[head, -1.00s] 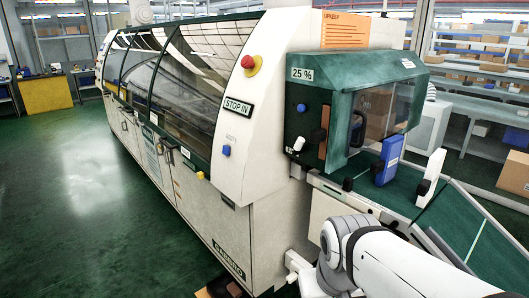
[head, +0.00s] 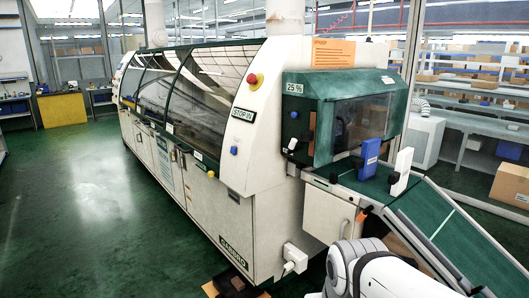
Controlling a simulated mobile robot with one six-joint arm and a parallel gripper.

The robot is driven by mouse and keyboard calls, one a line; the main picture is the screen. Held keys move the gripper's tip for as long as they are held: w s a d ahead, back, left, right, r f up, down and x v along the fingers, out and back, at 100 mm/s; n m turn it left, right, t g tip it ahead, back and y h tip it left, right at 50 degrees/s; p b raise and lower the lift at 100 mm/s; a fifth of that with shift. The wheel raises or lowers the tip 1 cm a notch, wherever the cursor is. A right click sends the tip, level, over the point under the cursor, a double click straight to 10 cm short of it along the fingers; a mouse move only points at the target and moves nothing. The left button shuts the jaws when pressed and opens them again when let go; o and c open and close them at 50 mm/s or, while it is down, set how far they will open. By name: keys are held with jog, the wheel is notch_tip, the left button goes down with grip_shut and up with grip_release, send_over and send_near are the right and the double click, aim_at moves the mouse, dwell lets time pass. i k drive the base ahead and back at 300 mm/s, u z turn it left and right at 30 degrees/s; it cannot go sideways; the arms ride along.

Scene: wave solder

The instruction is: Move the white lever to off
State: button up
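A small white lever (head: 292,143) sticks out, tilted, from the left side face of the green hooded unit (head: 335,82) at the machine's end. It is below a blue round button (head: 294,114). It is too small to tell which position it is set to. My white arm shows at the bottom right, well below the lever and apart from it. My gripper is not visible in this view.
A blue block (head: 370,157) and a white block (head: 401,171) stand on the green conveyor (head: 440,225) in front of the hood. A red knob (head: 252,79) and a blue button (head: 234,150) sit on the machine's white end panel. Open green floor (head: 75,200) lies at the left.

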aim_at(293, 143)
jog(key=z, duration=0.15)
jog(key=i, duration=0.9)
jog(key=u, duration=0.05)
